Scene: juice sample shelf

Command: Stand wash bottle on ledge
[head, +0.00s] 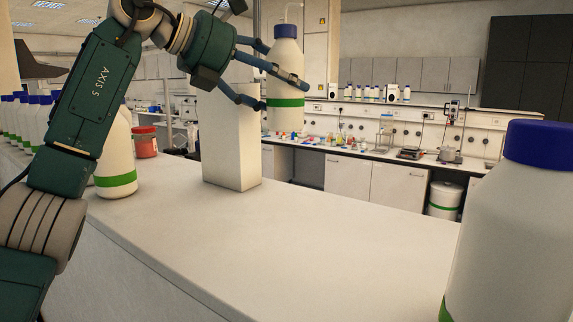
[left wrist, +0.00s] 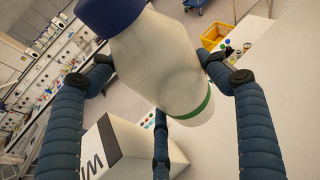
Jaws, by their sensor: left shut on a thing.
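The wash bottle (head: 287,58) is white with a blue cap, a thin bent spout and a green band. It is upright in the head view, held in the air beside a tall white block (head: 231,145). My left gripper (head: 284,76) is shut on its body. In the left wrist view the bottle (left wrist: 160,62) lies between the fingers (left wrist: 155,85), its blue cap toward the top left. The pale ledge (head: 270,250) runs below, with a wide bare top. My right gripper is not in view.
A large blue-capped bottle (head: 515,230) stands close at the right. Another green-banded bottle (head: 117,160) stands behind my left arm, near a red container (head: 145,142). Several bottles (head: 22,118) line the far left. The ledge's middle is clear.

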